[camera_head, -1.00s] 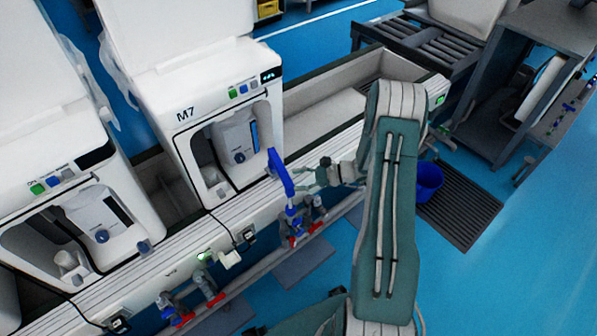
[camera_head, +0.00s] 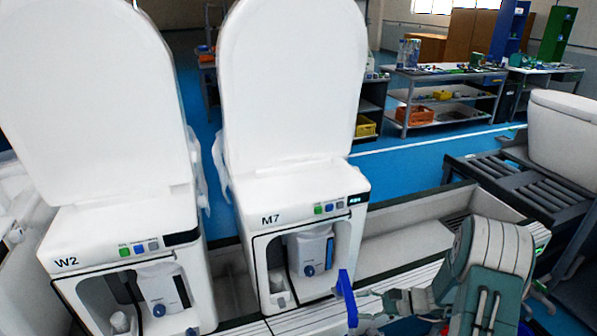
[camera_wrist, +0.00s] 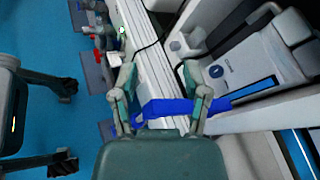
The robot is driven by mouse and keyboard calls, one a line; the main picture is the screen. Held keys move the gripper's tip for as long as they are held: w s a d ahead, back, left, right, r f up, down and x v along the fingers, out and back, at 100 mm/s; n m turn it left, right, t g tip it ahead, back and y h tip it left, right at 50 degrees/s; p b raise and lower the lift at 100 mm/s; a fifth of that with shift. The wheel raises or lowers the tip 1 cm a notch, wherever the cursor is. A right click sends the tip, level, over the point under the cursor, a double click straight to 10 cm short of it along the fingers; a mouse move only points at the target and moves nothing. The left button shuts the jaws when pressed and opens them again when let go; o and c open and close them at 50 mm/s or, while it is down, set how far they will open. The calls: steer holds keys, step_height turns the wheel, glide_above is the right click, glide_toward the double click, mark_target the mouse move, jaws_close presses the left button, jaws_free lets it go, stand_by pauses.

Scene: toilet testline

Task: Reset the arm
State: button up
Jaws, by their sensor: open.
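My arm rises at the lower right of the head view. Its gripper (camera_head: 370,300) points left, with its fingertips just right of a blue lever (camera_head: 346,297) in front of the toilet unit marked M7 (camera_head: 290,195). In the wrist view my gripper (camera_wrist: 160,88) is open, with its two fingers spread apart. The blue lever (camera_wrist: 165,107) shows across the space between the fingers; I cannot tell whether they touch it.
A toilet unit marked W2 (camera_head: 100,220) stands left of M7. The grey line rail (camera_head: 410,275) runs below my gripper. A roller conveyor (camera_head: 520,190) is at the right. Shelves with an orange bin (camera_head: 413,116) stand behind, with blue floor between.

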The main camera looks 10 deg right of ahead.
steer(key=s+a+r+n+g+h, duration=0.2)
steer(key=s+a+r+n+h, duration=0.15)
steer(key=r, duration=0.45)
steer(key=s+a+r+n+g+h, duration=0.2)
steer(key=s+a+r+n, duration=0.25)
steer(key=r, duration=0.35)
steer(key=s+r+n+t+h, duration=0.5)
steer(key=s+r+n+h, duration=0.3)
steer(key=s+r, duration=0.3)
steer(key=s, duration=0.4)
steer(key=shift+a+r, duration=0.25)
steer(key=shift+r, duration=0.05)
stand_by(0.4)
